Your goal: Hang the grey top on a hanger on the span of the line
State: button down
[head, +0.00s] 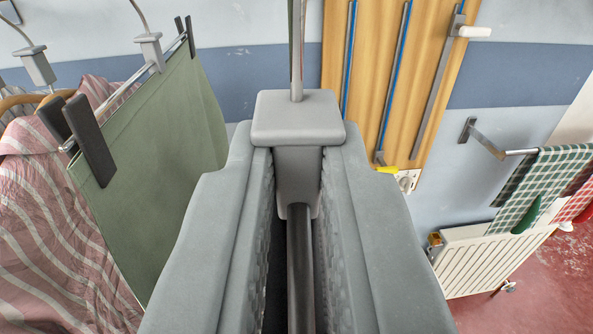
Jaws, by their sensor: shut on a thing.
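My gripper (297,185) fills the lower middle of the view, its two grey jaws closed on the grey neck block of a hanger (298,118). The block's cap sits just above the jaws, and a thin metal stem rises from it out of the top of the picture. A dark bar (300,270) runs below the block between the jaws. The grey top does not show; anything below the bar is hidden by my jaws. I cannot make out the span of the line in this view.
Close on the left, a green cloth (165,150) hangs from a clip hanger (150,50) with dark clips. A pink striped shirt (50,220) hangs behind it. On the right are a wooden panel (385,70), a radiator (485,262) and a checked green cloth (540,185) on a wall bar.

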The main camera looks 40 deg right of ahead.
jog(key=v, duration=3.3)
jog(key=shift+s+f, duration=0.2)
jog(key=shift+s, duration=0.45)
dwell(0.5)
jog(key=shift+d, duration=0.15)
jog(key=shift+w, duration=0.1)
jog(key=x, duration=0.8)
dwell(0.4)
dwell(0.3)
